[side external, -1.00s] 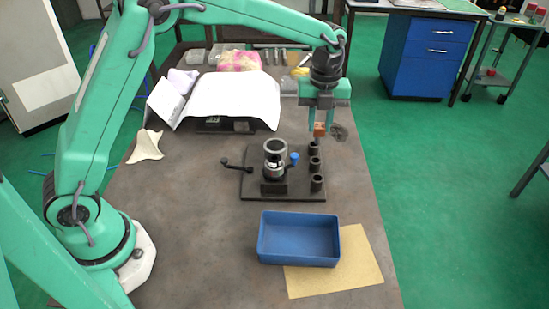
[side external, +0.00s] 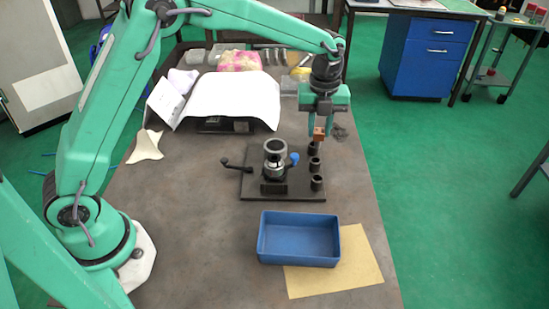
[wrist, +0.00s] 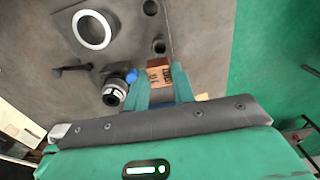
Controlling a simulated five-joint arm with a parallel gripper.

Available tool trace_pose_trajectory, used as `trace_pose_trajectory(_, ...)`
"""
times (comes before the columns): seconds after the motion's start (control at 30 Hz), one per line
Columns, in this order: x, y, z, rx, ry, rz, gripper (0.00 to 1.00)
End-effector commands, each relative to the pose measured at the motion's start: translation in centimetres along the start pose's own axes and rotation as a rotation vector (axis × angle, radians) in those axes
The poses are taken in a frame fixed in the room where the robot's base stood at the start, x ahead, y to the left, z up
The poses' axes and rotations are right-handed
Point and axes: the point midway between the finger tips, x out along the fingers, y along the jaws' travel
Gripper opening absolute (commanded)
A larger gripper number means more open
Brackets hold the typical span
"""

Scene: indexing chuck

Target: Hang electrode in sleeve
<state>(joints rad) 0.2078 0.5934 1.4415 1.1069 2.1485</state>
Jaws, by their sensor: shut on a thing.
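A copper-brown block, the electrode (side external: 319,133), is between the fingers of my gripper (side external: 320,130). It also shows in the wrist view (wrist: 159,76), where my gripper (wrist: 163,80) is shut on it. Dark upright sleeves stand in a row on the right of a black plate: far (side external: 314,147), middle (side external: 314,163) and near (side external: 316,183). The electrode appears just above the far sleeve in the side view; whether they touch or line up, I cannot tell. Left of the sleeves is the chuck with a grey ring (side external: 275,146).
A lever (side external: 232,166) sticks out left of the chuck and a blue knob (side external: 294,158) right of it. A blue tray (side external: 300,258) stands in front, partly on a tan sheet (side external: 350,275). White paper (side external: 232,95) lies behind. The left of the table is mostly clear.

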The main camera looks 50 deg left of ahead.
Motion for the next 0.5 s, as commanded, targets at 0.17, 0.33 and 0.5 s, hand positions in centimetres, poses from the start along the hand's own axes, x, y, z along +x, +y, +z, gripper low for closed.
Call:
trace_pose_trajectory(0.17,1.0,0.0,0.0,0.000,0.000,0.000,0.00)
trace_pose_trajectory(0.33,2.0,0.0,0.0,0.000,0.000,-0.001,0.00)
trace_pose_trajectory(0.5,2.9,0.0,0.0,0.000,0.000,0.000,0.00)
